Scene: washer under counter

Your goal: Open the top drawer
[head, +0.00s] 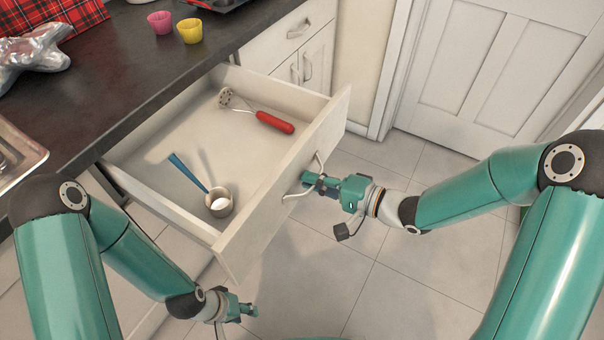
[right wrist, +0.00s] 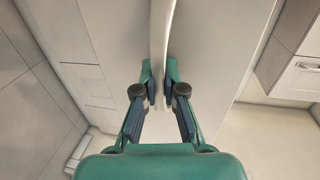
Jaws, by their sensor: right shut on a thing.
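The top drawer (head: 291,200) is white and pulled well out from under the dark counter, so its inside shows in the head view. Its front carries a curved metal handle (head: 319,164). My right gripper (head: 315,183) is at this handle, shut on it. In the right wrist view the right gripper (right wrist: 159,92) has a finger on each side of the pale handle bar (right wrist: 158,50). My left gripper (head: 243,309) hangs low, below and left of the drawer front, touching nothing. Its fingertips are too small to tell open or shut.
The drawer holds a red-handled masher (head: 274,122) and a blue-handled metal cup (head: 219,201). On the counter (head: 120,85) are a pink cup (head: 160,22), a yellow cup (head: 190,31) and crumpled foil (head: 35,55). The tiled floor (head: 400,270) right of the drawer is clear.

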